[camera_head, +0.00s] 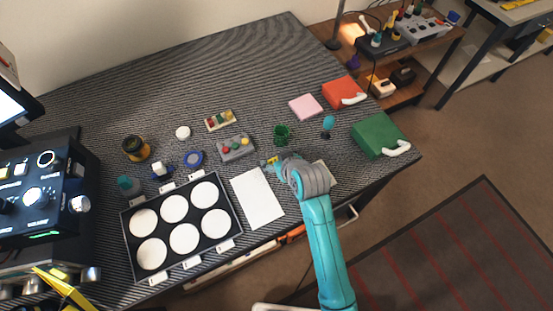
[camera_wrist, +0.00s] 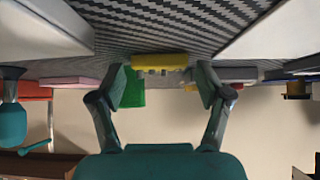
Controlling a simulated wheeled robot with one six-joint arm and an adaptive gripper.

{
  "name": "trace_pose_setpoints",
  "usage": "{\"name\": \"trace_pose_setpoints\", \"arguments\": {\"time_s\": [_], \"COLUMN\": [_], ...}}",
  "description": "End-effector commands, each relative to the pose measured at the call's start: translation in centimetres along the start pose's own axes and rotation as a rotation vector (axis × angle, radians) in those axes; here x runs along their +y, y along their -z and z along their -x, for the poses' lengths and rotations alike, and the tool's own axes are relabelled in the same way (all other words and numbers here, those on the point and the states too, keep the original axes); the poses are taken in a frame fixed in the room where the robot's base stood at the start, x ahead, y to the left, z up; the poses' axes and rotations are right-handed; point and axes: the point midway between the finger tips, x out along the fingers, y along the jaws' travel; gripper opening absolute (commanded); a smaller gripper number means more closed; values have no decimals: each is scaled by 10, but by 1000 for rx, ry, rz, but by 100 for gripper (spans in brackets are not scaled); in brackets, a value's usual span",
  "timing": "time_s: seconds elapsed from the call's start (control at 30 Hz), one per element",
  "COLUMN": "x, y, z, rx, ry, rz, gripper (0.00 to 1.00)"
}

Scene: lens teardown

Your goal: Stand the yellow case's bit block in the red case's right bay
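A small yellow block (camera_head: 271,160) lies on the striped table beside my gripper (camera_head: 279,165); I take it for the bit block. In the wrist view, which looks upside down, the yellow block (camera_wrist: 160,61) has small bumps along one edge. It sits between the spread fingers of my gripper (camera_wrist: 163,83), with gaps on both sides. The red case (camera_head: 341,91) with a white handle is at the table's far right; its bays do not show. No yellow case can be made out.
A green cup (camera_head: 282,134) stands just beyond the gripper. A teal-topped item (camera_head: 327,122), pink pad (camera_head: 306,107) and green case (camera_head: 377,135) are to the right. A grey tray (camera_head: 235,149) and white sheet (camera_head: 257,198) are left.

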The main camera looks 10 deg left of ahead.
Motion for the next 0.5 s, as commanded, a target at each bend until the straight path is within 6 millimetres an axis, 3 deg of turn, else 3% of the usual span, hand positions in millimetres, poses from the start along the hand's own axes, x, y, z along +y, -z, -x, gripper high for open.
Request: {"name": "trace_pose_setpoints", "arguments": {"time_s": [0.03,0.17,0.23,0.27,0.5], "x": [0,0,0,0,0], "y": [0,0,0,0,2], "z": [0,0,0,0,2], "rx": [0,0,0,0,0], "ry": [0,0,0,0,0], "rz": [0,0,0,0,0], "gripper": [55,23,21,15,15]}}
